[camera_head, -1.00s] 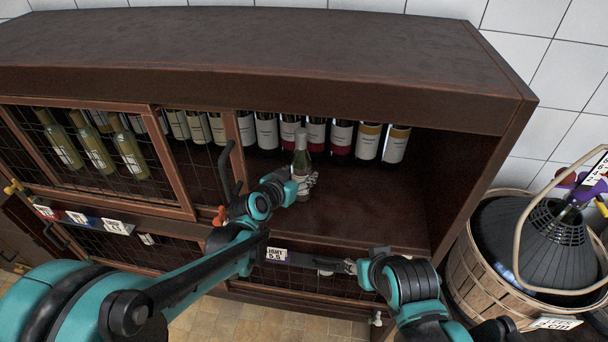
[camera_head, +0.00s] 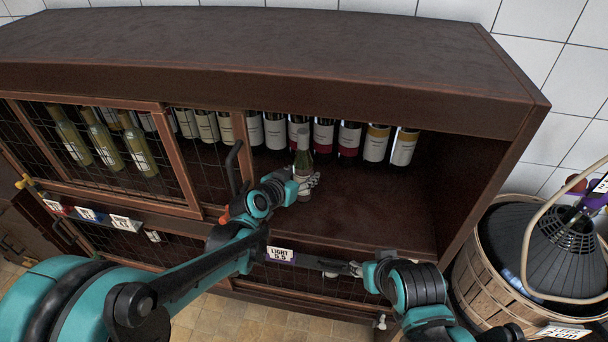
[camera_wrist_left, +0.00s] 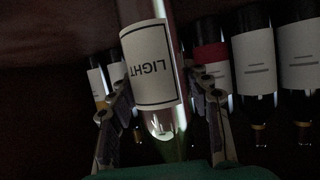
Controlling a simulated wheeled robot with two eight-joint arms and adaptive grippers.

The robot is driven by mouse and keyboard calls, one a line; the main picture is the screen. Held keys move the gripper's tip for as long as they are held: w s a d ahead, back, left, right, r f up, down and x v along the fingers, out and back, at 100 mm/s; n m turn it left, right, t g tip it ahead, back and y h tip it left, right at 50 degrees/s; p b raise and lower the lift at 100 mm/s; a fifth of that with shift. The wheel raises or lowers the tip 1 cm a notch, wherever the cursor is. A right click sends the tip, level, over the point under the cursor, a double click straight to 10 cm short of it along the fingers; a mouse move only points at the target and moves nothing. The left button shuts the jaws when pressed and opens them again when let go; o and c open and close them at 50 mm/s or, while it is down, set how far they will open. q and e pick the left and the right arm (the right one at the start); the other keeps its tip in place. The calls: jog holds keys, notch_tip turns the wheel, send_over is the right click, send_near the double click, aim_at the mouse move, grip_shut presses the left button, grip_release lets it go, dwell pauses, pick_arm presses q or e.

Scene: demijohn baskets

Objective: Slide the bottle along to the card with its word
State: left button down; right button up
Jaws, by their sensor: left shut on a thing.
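The bottle (camera_head: 303,152) stands upright inside the open right part of the cabinet, in front of the back row. My left gripper (camera_head: 307,181) is shut on its lower body. In the left wrist view the bottle (camera_wrist_left: 150,62) shows a white label reading LIGHT, upside down in the picture, between the two fingers. A card reading LIGHT (camera_head: 281,254) is on the cabinet's front edge, below and slightly left of the bottle.
Several labelled bottles (camera_head: 350,137) line the back. A dark door handle (camera_head: 234,167) stands left of my left gripper. Other cards (camera_head: 88,215) sit on the edge further left. Shelf floor (camera_head: 375,205) right of the bottle is clear. A basketed demijohn (camera_head: 480,272) stands at right.

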pick_arm(q)
jog(key=shift+w+a, duration=0.25)
jog(key=shift+a, duration=0.75)
jog(key=shift+w+a, duration=0.15)
jog(key=shift+a, duration=0.15)
jog(key=c, duration=0.6)
grip_release()
jog(key=shift+v, duration=4)
